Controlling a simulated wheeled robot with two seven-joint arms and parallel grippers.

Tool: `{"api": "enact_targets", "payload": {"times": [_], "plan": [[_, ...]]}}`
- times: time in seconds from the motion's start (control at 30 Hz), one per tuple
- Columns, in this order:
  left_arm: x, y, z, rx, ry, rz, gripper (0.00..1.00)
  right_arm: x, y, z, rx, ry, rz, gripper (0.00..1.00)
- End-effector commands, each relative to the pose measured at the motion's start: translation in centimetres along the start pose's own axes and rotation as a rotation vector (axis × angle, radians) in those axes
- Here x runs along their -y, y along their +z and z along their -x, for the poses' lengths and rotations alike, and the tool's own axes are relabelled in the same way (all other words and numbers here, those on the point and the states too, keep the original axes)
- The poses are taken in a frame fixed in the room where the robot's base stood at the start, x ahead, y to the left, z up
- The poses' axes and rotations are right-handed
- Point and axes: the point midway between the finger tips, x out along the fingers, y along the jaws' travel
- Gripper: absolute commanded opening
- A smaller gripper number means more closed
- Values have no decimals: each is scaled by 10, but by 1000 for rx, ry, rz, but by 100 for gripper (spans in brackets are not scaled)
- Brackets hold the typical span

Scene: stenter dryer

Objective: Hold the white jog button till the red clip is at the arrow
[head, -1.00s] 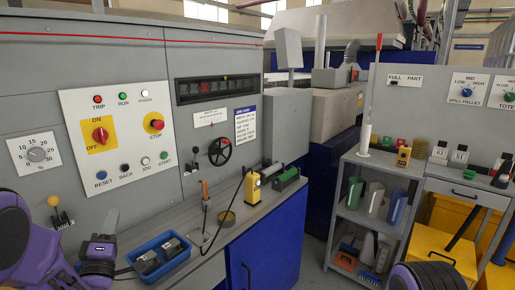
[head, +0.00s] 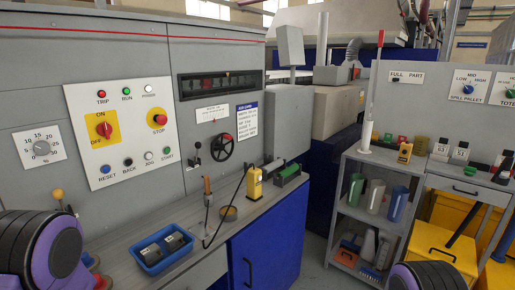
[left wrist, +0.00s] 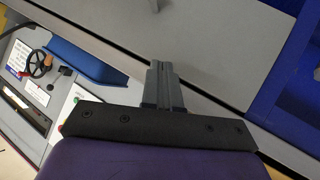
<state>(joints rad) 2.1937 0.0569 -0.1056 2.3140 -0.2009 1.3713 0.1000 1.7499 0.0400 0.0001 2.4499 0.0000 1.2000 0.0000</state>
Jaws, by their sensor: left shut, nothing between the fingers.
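The white jog button (head: 149,157) is in the lower row of the white control panel (head: 121,112), between the black and green buttons. Nothing touches it. The dark display window (head: 244,81) is to the right of the panel, with small reddish marks inside. I cannot make out for certain which is the red clip, or where the arrow is. My left gripper (left wrist: 161,66) shows in the left wrist view, its fingers together and empty, above a grey surface. My right gripper is out of view.
A blue tray (head: 143,266) with dark items stands on the bench below the panel. A yellow device (head: 254,185) and a green-topped block (head: 289,173) stand farther right. A lever knob (head: 58,194) is at the left. The space before the panel's button row is clear.

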Motion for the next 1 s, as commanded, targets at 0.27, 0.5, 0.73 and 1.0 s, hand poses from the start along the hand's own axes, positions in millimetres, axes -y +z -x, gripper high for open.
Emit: {"api": "enact_targets", "payload": {"times": [0.27,0.5,0.73,1.0], "plan": [[116,177,99,496,-316,-208,0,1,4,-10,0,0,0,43],[146,218,137,613,-376,-239,0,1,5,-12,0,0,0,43],[145,217,136,610,-375,-238,0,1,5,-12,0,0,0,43],[145,217,136,608,-374,-237,0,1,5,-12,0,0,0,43]]}}
